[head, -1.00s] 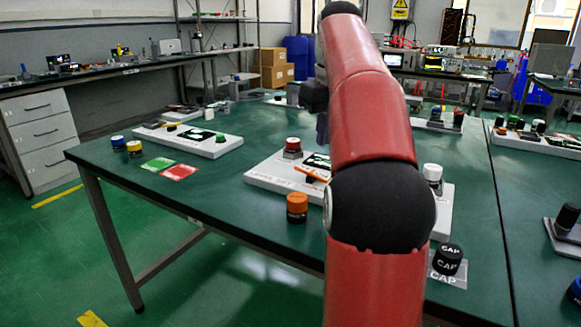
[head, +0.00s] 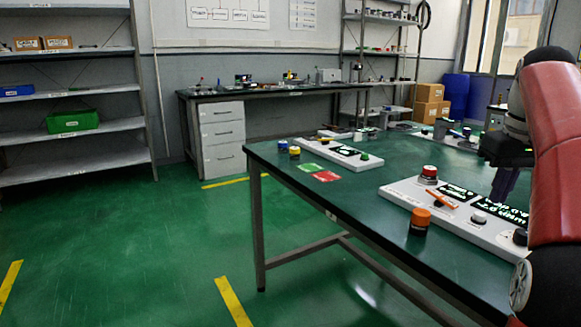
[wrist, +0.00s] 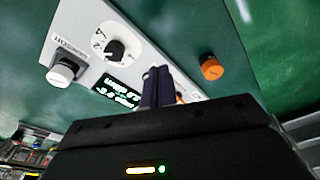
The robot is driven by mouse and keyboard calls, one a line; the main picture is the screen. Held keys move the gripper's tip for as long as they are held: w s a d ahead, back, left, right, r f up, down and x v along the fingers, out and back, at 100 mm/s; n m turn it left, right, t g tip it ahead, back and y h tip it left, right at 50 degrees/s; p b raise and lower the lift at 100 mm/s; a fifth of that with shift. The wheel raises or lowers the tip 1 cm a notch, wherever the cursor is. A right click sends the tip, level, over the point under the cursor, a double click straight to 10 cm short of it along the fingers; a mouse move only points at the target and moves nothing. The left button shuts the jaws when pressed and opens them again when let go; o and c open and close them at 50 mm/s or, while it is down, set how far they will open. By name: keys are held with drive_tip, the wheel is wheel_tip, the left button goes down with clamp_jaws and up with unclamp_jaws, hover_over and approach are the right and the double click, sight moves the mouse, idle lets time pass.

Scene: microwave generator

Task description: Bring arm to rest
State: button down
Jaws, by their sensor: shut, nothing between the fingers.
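My arm (head: 562,150) stands at the right edge of the head view, partly cut off by the frame. My gripper (head: 503,190) points down above the green table (head: 350,218), over the far side of the nearest white control panel (head: 408,190). In the wrist view my gripper (wrist: 157,75) shows its dark fingers close together, shut and empty. Behind the fingers lie the panel with a black dial (wrist: 115,48), a white knob (wrist: 62,72) and a lit display (wrist: 117,92).
An orange-topped knob (head: 420,220) stands beside the panel near the table's front edge. A second panel (head: 345,154) and green and red cards (head: 326,176) lie farther left. Shelves (head: 70,90) and a workbench (head: 270,92) line the back. The green floor at left is clear.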

drive_tip(key=s+a+f, duration=0.2)
drive_tip(key=s+a, duration=0.1)
drive_tip(key=a, duration=0.6)
drive_tip(key=s+a+f+t, duration=0.2)
drive_tip(key=s+a+f, duration=0.4)
drive_tip(key=s+f, duration=0.2)
drive_tip(key=s+a+f+t, duration=0.1)
drive_tip(key=s+a+f, duration=0.6)
drive_tip(key=f, duration=0.4)
drive_tip(key=shift+s+a+f+t, duration=0.15)
drive_tip(key=shift+s+a+t, duration=0.2)
drive_tip(key=shift+s, duration=0.35)
